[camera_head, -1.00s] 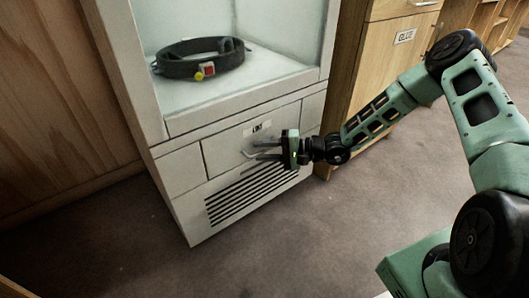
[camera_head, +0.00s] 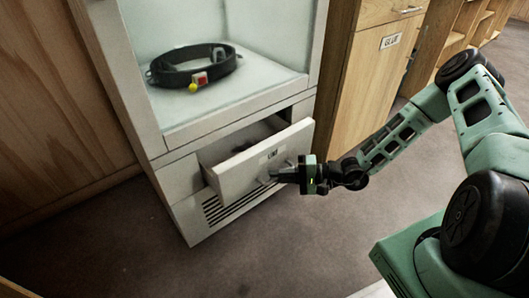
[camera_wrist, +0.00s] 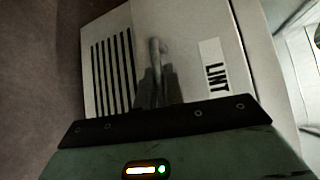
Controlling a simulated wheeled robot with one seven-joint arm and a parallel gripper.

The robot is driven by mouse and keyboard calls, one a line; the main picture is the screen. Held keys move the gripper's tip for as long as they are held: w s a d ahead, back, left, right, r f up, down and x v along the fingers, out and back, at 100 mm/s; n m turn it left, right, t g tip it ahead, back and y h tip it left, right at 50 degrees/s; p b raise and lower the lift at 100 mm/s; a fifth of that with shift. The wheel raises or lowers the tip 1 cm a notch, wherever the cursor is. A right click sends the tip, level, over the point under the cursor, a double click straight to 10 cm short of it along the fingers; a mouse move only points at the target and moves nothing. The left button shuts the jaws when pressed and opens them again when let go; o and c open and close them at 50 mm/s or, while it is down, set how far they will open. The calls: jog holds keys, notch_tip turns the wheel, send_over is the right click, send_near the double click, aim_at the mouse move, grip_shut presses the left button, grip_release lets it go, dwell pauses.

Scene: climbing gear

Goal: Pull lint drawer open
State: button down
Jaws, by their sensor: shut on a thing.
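The lint drawer (camera_head: 246,172) is a white drawer low in the white cabinet, and it stands partly open with its front tilted in the picture. Something dark shows inside it, too unclear to name. The LINT label (camera_head: 272,155) is on its front and also shows in the wrist view (camera_wrist: 215,72). My gripper (camera_head: 283,175) is at the drawer front, shut on the drawer handle (camera_wrist: 155,55). In the wrist view the fingers meet around the lower part of the handle.
A black belt (camera_head: 193,66) with a red and yellow buckle lies in the open bay above. A vent grille (camera_head: 222,210) is below the drawer. A wooden cabinet labelled GLUE (camera_head: 375,65) stands to the right. The grey floor (camera_head: 290,250) in front is clear.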

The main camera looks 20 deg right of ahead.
jog(key=s+d+p, duration=0.4)
jog(key=s+p, duration=0.1)
jog(key=s, duration=0.7)
jog(key=shift+p, duration=0.35)
jog(key=c, duration=1.5)
grip_release()
jog(key=shift+s+d, duration=0.1)
jog(key=p+v, duration=0.3)
jog(key=v, duration=1.4)
jog(key=shift+s+d, duration=0.1)
